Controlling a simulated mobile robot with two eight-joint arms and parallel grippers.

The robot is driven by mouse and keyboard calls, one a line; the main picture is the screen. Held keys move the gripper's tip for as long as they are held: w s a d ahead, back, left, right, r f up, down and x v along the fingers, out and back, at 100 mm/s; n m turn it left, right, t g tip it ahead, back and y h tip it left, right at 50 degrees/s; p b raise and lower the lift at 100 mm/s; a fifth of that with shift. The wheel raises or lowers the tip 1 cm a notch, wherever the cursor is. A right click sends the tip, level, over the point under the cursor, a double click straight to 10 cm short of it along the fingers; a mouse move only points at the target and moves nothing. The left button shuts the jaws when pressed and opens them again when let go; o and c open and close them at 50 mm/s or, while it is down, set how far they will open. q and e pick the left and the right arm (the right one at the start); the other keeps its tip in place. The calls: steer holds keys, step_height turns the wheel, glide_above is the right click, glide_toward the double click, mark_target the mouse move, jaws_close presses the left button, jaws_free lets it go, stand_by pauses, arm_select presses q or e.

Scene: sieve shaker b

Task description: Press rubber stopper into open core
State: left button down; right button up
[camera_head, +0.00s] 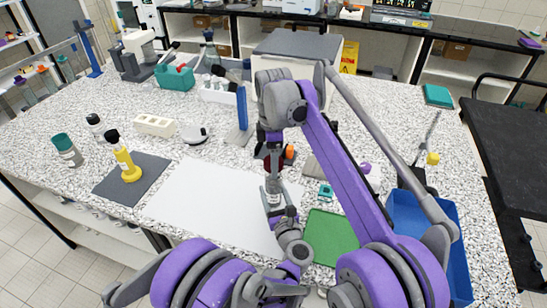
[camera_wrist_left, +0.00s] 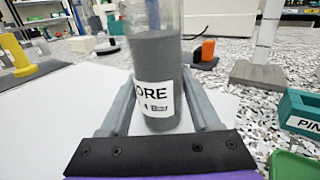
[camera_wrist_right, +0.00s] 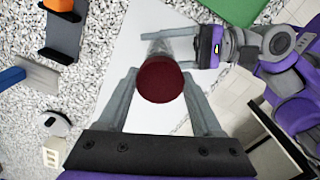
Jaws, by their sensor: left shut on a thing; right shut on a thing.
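The core, a clear tube with dark grey fill and a white label (camera_wrist_left: 155,65), stands upright between the fingers of my left gripper (camera_wrist_left: 163,88), which is shut on it. The core also shows in the head view (camera_head: 272,187). A dark red rubber stopper (camera_wrist_right: 161,80) is held between the fingers of my right gripper (camera_wrist_right: 160,88). In the head view, the stopper (camera_head: 270,163) is just over the core's upper end, partly hidden by my right arm. The core's rim is hidden, so I cannot tell whether the stopper touches it.
A white sheet (camera_head: 195,205) lies under the core. A green mat (camera_head: 330,238) and a blue tray (camera_head: 440,225) are to the right. A yellow bottle (camera_head: 125,162) stands on a dark mat (camera_head: 108,188) at left. A blue upright stand (camera_head: 242,108) is behind.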

stand_by(0.5)
steer(key=shift+f, duration=0.9)
steer(key=shift+f, duration=0.6)
steer(key=o, duration=1.4)
steer(key=shift+r, duration=0.15)
step_height(320, 180, up, 11)
steer(key=shift+w+f, duration=0.15)
steer(key=shift+r, duration=0.5)
